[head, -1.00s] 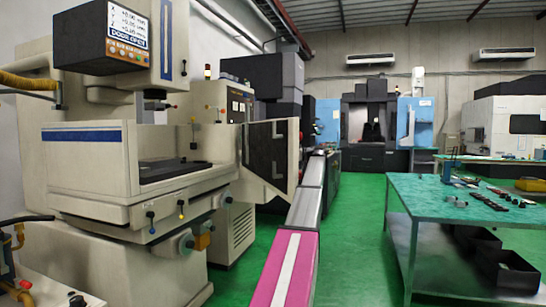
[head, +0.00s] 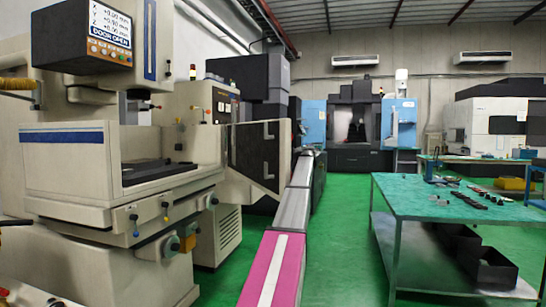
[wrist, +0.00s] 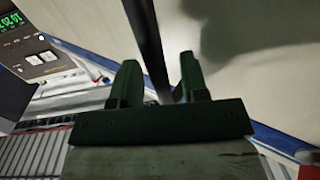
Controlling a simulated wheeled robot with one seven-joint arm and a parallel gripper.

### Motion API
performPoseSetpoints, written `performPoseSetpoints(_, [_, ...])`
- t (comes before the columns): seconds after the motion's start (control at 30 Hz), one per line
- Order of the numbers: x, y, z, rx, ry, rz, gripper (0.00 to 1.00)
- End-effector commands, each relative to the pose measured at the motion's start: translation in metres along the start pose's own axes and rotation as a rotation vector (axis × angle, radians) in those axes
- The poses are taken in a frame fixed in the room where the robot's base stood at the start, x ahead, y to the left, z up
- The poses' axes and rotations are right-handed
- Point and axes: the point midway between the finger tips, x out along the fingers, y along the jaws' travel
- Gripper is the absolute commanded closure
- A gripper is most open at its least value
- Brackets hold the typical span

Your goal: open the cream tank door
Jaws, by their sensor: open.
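The cream tank with a blue stripe (head: 62,158) stands at the left in the head view. Its cream door (head: 240,190) stands swung out at the tank's right end, with a dark inner area and grey brackets. The machine's display (head: 108,28) reads DOOR OPEN. In the wrist view my gripper (wrist: 160,85) is open, its two dark green fingers apart. A dark bar (wrist: 147,40) runs down between the fingers; I cannot tell whether they touch it. A cream panel with a blue edge (wrist: 240,95) fills the right. My gripper is not clearly made out in the head view.
A green-topped table (head: 410,205) with small tools and dark bins (head: 485,268) below stands at the right. Blue and dark machines (head: 355,120) stand at the back.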

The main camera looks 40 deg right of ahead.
Motion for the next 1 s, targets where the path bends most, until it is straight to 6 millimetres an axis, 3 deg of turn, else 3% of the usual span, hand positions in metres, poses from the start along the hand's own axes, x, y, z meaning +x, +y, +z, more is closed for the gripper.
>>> performPoseSetpoints(0.17, [-0.015, 0.0, 0.0, 0.0, 0.0, 0.001, 0.59])
performPoseSetpoints(0.6, [-0.092, 0.001, 0.0, 0.0, 0.0, 0.002, 0.59])
performPoseSetpoints(0.8, [-0.106, 0.0, 0.0, 0.001, 0.0, 0.0, 0.59])
performPoseSetpoints(1.0, [-0.108, 0.0, 0.0, 0.0, 0.0, 0.0, 0.59])
